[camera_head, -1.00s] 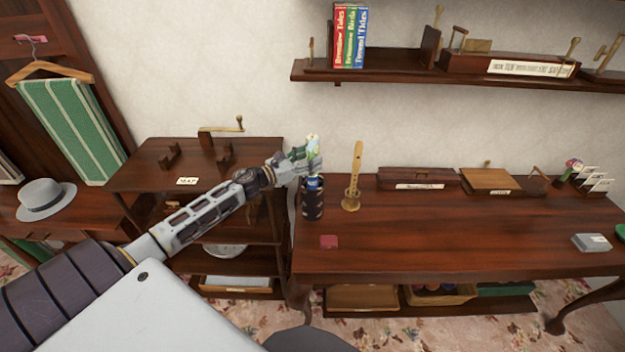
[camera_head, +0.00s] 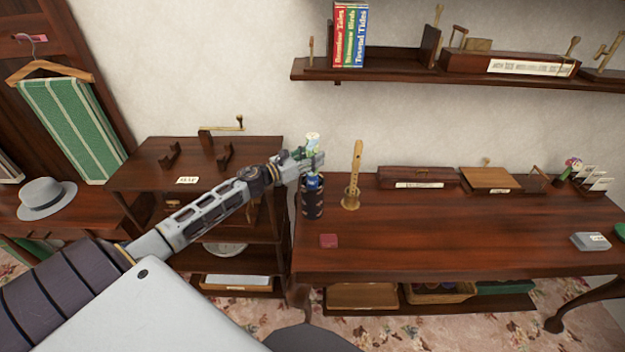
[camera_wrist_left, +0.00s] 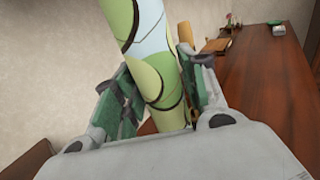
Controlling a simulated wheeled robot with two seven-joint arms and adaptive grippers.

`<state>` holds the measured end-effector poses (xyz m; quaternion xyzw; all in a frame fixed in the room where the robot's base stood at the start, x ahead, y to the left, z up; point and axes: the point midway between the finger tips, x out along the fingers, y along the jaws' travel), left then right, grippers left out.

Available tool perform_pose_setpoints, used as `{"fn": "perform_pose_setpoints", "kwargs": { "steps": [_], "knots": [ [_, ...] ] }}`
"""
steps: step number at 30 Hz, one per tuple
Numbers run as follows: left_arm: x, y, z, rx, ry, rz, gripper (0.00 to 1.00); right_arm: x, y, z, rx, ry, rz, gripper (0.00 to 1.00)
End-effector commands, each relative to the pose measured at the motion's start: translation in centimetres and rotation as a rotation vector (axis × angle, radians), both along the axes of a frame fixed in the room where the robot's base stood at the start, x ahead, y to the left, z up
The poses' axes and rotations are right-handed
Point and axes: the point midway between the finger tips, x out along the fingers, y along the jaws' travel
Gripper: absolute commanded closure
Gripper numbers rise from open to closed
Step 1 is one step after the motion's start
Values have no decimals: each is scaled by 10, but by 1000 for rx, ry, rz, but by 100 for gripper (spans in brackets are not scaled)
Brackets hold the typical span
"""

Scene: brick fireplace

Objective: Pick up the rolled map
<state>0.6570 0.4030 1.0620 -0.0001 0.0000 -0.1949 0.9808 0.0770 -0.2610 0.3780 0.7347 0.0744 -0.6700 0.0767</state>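The rolled map (camera_head: 313,140) is a pale green and light blue roll with dark lines. It stands upright in a dark patterned cylindrical holder (camera_head: 313,205) at the left end of the desk. My left gripper (camera_head: 311,160) is around the roll above the holder's rim. In the left wrist view the map (camera_wrist_left: 157,75) runs between the two green-padded fingers (camera_wrist_left: 157,85), which appear closed against its sides. The map's middle is partly hidden by the fingers, and its lower end is hidden in the holder. My right gripper is not in view.
A wooden recorder on a stand (camera_head: 352,180) is close to the right of the holder. A side shelf with a labelled rack (camera_head: 190,160) is to the left. A wall shelf (camera_head: 420,80) hangs above. The desk's middle (camera_head: 440,225) is clear.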

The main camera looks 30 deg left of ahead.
Motion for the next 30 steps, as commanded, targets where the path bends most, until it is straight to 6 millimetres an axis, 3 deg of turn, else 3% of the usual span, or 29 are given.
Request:
{"fn": "perform_pose_setpoints", "kwargs": {
  "steps": [1,9,22,30],
  "knots": [
    [0,0,0,0,0,0,69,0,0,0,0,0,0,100],
    [0,0,0,0,0,0,100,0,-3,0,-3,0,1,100],
    [0,0,3,1,0,0,100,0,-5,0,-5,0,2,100],
    [0,1,19,3,-1,0,100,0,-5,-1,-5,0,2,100]
  ]
}}
